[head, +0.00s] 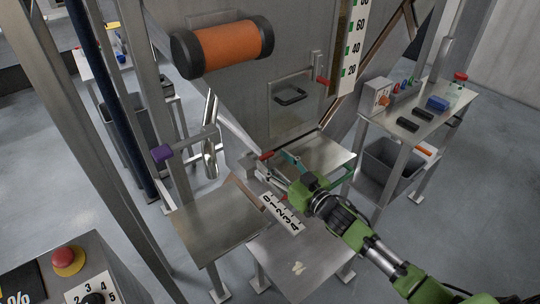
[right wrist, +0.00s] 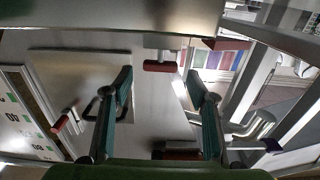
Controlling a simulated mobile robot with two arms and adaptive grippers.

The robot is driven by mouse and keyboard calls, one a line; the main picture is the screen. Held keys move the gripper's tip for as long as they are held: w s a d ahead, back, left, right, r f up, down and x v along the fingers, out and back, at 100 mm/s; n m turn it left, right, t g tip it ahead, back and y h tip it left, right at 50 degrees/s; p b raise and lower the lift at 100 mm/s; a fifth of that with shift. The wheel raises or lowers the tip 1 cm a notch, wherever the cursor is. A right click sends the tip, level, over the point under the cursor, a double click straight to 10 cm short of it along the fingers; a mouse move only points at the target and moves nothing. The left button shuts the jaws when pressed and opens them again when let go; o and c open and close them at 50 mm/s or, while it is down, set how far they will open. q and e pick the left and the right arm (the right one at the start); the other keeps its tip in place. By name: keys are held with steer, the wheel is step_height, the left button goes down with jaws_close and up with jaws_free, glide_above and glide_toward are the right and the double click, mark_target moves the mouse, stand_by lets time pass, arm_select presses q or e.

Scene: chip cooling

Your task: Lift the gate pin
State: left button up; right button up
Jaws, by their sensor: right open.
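A small red-handled piece (head: 267,155), which looks like the gate pin, sits on a grey metal block at the lower end of the chute. In the right wrist view the red handle (right wrist: 160,66) lies crosswise ahead of my fingertips, roughly between them. My right gripper (head: 275,167) reaches in from the lower right, close to the block. Its two teal fingers (right wrist: 157,82) are spread wide with nothing between them. Whether a finger touches the handle cannot be told. My left gripper is not in view.
A panel hatch (head: 290,95) with a black handle and a red latch (head: 323,80) is behind. A purple-handled lever (head: 162,153) stands left. A numbered scale plate (head: 281,214) lies just below the gripper. A side table (head: 415,120) with small items is at right.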

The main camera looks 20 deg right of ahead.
mark_target(270, 152)
steer(key=shift+x, duration=1.05)
steer(key=shift+w+a, duration=0.15)
steer(key=shift+w, duration=0.2)
jaws_close()
steer(key=shift+r+p, duration=1)
steer(key=shift+p, duration=0.1)
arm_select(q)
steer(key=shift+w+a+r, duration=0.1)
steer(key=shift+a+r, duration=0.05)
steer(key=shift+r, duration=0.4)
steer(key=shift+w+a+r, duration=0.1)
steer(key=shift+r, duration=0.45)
arm_select(e)
jaws_free()
steer(key=shift+f, duration=0.1)
